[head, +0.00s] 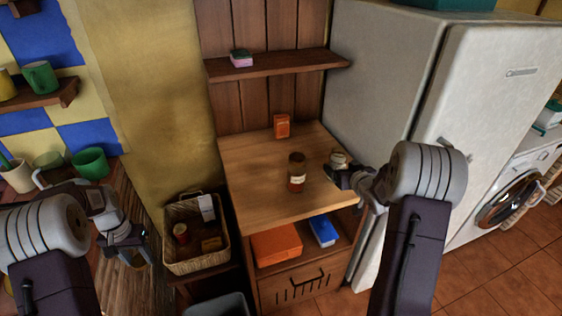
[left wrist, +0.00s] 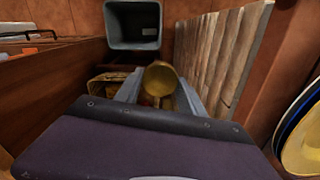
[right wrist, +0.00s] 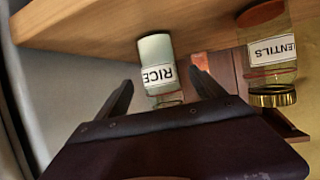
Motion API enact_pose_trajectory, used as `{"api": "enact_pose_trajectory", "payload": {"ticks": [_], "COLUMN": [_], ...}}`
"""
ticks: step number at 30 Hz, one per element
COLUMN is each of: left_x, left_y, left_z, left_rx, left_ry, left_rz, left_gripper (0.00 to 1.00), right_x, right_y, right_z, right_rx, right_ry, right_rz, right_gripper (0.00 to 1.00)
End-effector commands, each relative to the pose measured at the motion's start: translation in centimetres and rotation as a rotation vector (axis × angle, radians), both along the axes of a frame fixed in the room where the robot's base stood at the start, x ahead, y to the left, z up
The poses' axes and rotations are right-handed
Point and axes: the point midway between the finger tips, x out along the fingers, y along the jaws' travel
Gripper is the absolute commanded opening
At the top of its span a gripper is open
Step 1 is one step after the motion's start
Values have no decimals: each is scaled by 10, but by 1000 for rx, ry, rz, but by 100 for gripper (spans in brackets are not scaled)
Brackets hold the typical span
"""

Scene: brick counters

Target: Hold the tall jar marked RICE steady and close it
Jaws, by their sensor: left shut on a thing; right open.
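The RICE jar (head: 339,157) stands on the wooden counter, mostly hidden behind my right gripper (head: 342,176) in the head view. In the right wrist view the RICE jar (right wrist: 156,62) appears upside down, with pale contents, its label readable and no lid visible on its clear mouth. My right gripper (right wrist: 162,92) is open, its fingers pointing toward the jar with the jar between them in the picture; contact cannot be told. My left gripper (head: 132,256) is low at the left, shut on a round gold-coloured lid (left wrist: 159,76), away from the jar.
The LENTILS jar (head: 297,174), with a gold lid in the right wrist view (right wrist: 272,96), stands left of the RICE jar. An orange box (head: 282,126) is behind. A wicker basket (head: 190,265) stands left of the counter (head: 250,160); a fridge (head: 385,80) stands right.

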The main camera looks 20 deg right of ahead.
Motion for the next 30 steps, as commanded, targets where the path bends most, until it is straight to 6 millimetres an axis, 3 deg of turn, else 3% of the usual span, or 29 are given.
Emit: {"api": "enact_pose_trajectory", "payload": {"ticks": [4,14,22,30], "left_x": [0,0,0,0], "left_y": [0,0,0,0], "left_z": [0,0,0,0], "left_rx": [0,0,0,0], "left_ry": [0,0,0,0], "left_rz": [0,0,0,0], "left_gripper": [9,9,9,9], "right_x": [12,15,54,63], "right_y": [0,-1,-3,-3], "right_z": [-5,-6,-18,-21], "right_rx": [0,0,0,0], "right_ry": [1,0,1,1], "right_rz": [1,0,1,0], "right_gripper": [79,79,79,79]}}
